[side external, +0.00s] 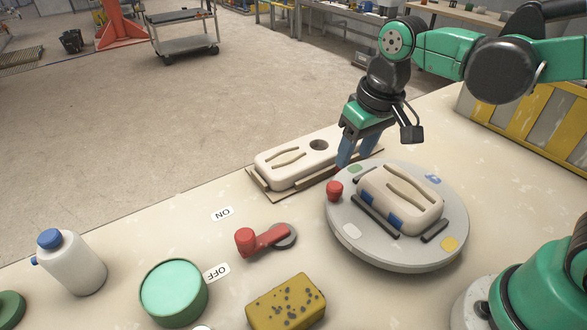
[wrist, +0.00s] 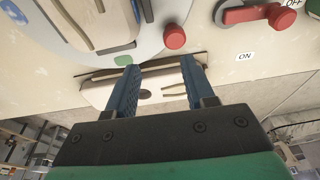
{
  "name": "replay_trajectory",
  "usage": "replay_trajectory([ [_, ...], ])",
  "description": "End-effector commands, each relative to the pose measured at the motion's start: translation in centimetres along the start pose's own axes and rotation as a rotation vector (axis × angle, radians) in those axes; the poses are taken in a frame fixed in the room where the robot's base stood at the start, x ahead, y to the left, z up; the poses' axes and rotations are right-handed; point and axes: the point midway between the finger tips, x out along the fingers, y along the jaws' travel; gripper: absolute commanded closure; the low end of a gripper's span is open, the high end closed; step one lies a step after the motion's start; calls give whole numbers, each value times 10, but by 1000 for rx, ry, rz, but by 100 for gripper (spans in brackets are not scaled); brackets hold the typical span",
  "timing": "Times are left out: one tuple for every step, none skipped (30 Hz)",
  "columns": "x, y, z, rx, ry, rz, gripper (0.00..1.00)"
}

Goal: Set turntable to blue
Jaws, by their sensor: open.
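The turntable (side external: 380,254) is a round grey disc on the bench. Its top carries a green mark (side external: 354,168), a blue mark (side external: 432,179), a yellow mark (side external: 449,244) and a white mark (side external: 351,231). A red knob (side external: 335,190) stands near its left rim, close to the green mark. A cream slotted block (side external: 410,197) rests on the disc between dark rails. My gripper (side external: 356,163) is open and empty, fingers pointing down by the disc's back-left edge. In the wrist view, the red knob (wrist: 174,37) and green mark (wrist: 123,59) lie just beyond my fingertips (wrist: 158,65).
A second cream block (side external: 290,160) lies on a tray beside the turntable. A yellow sponge (side external: 286,303), green tub (side external: 173,292) and white bottle (side external: 72,264) stand in front.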

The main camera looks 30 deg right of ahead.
Motion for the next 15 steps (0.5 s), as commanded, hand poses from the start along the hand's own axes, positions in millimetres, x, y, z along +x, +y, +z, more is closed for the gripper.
replay_trajectory([
  [5,-6,-4,-4,-47,3,52],
  [8,-8,-6,-3,-75,6,52],
  [11,-12,-7,-2,-108,10,52],
  [13,-14,-8,-2,-130,13,52],
  [15,-16,-8,-2,-147,16,52],
  [17,-18,-9,-2,-168,20,52],
  [19,-19,-9,-1,-180,22,52],
  [20,-19,-9,0,-189,24,52],
  [22,-20,-9,0,-197,25,52],
  [23,-20,-9,0,-201,26,52],
  [25,-21,-9,0,-204,26,52],
  [28,-21,-8,1,-205,27,52],
  [31,-21,-8,1,-205,27,52],
  [34,-20,-7,1,-205,26,52],
  [38,-20,-6,0,-204,26,52],
])
